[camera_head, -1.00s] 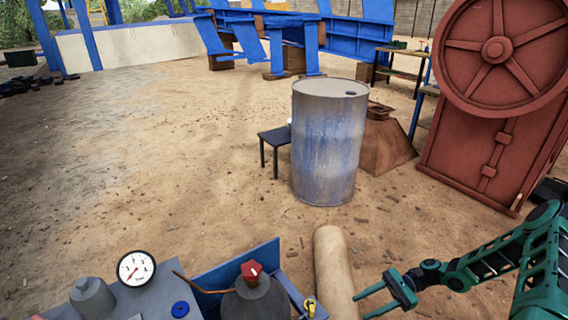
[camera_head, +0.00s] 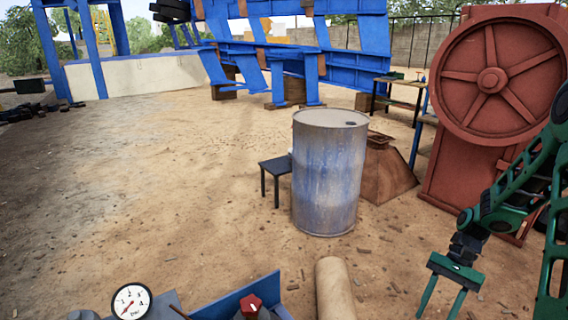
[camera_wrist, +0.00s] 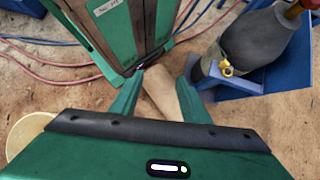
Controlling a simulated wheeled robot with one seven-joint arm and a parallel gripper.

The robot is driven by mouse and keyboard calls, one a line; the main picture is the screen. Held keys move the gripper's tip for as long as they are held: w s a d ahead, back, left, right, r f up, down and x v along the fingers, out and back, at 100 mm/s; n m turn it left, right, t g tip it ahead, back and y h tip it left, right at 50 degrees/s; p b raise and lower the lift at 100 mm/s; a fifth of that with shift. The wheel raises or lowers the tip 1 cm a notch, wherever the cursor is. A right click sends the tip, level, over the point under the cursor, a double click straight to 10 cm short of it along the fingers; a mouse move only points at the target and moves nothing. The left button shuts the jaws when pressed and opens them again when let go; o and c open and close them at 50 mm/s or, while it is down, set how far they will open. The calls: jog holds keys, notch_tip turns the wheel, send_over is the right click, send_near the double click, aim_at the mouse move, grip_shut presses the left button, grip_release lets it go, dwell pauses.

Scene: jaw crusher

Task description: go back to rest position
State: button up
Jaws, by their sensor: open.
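My green gripper (camera_head: 441,303) is at the lower right of the head view, pointing down over the sandy ground. Its two fingers are spread apart with nothing between them. My green arm comes in from the right edge and bends down to it. In the wrist view my gripper (camera_wrist: 158,100) shows both fingers apart. A tan cylinder (camera_wrist: 160,88) lies on the ground beyond the fingertips there. That cylinder (camera_head: 334,290) also shows at the bottom of the head view, left of my gripper and apart from it.
A blue-grey drum (camera_head: 328,175) stands mid-view beside a small dark table (camera_head: 275,168). A red-brown machine with a large wheel (camera_head: 490,80) stands at right. A pressure gauge (camera_head: 131,301) and a red knob (camera_head: 251,304) are at bottom. Open sandy ground lies left.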

jog(key=s+d+r+n+t+h, duration=0.1)
jog(key=s+r+h, duration=0.15)
jog(key=r, duration=0.45)
jog(key=s+d+r+t+h, duration=0.1)
jog(key=s+r, duration=0.3)
jog(key=r, duration=0.3)
jog(key=s+r+n+t+h, duration=0.1)
jog(key=s+r+t, duration=0.2)
jog(key=s+r, duration=0.3)
jog(key=s, duration=0.5)
jog(key=shift+s+r+n, duration=0.15)
jog(key=shift+s+n, duration=0.25)
